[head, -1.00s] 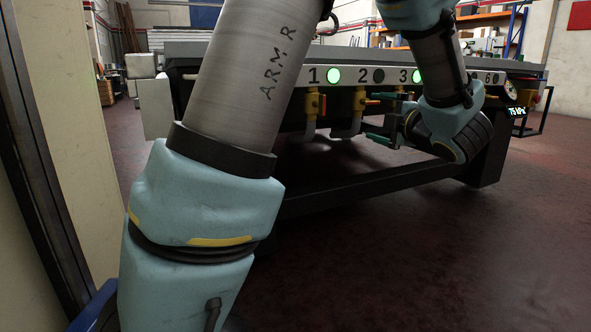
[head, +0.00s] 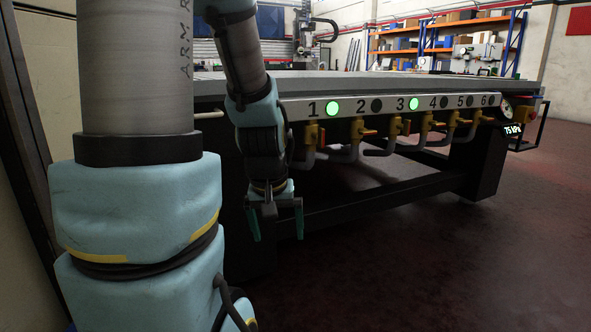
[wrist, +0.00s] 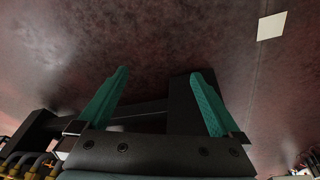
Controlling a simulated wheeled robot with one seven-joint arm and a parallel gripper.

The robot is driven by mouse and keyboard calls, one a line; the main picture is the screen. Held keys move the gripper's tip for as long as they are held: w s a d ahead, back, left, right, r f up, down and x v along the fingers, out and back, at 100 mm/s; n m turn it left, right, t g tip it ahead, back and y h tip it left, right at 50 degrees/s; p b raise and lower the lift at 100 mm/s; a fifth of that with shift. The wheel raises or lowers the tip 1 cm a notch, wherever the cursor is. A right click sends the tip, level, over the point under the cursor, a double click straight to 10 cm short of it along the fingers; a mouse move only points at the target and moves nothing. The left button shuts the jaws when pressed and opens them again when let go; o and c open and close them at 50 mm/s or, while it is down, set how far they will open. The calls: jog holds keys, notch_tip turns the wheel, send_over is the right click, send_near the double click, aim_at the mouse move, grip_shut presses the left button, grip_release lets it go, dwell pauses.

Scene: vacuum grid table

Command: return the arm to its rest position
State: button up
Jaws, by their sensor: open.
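My gripper (head: 276,224) hangs pointing down at the left in the head view, in front of the table's left end. Its two green fingers are apart with nothing between them. In the wrist view my gripper (wrist: 160,92) also shows open and empty, with the dark red floor (wrist: 180,40) beyond the fingertips. My forearm is folded down near my upper arm, which fills the left of the head view.
The vacuum table (head: 385,84) has a front panel with numbered lamps; 1 (head: 332,108) and 3 (head: 414,104) glow green. Yellow valves (head: 357,130) stick out below. A gauge display (head: 513,130) reads 75 kPa. Floor at the right (head: 480,270) is clear.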

jog(key=s+a+g, duration=0.1)
jog(key=s+a, duration=0.2)
jog(key=s, duration=0.1)
notch_tip(320, 180, up, 38)
jog(key=m+p, duration=0.1)
jog(key=p, duration=3.7)
jog(key=shift+w+y, duration=0.2)
jog(key=shift+y, duration=0.1)
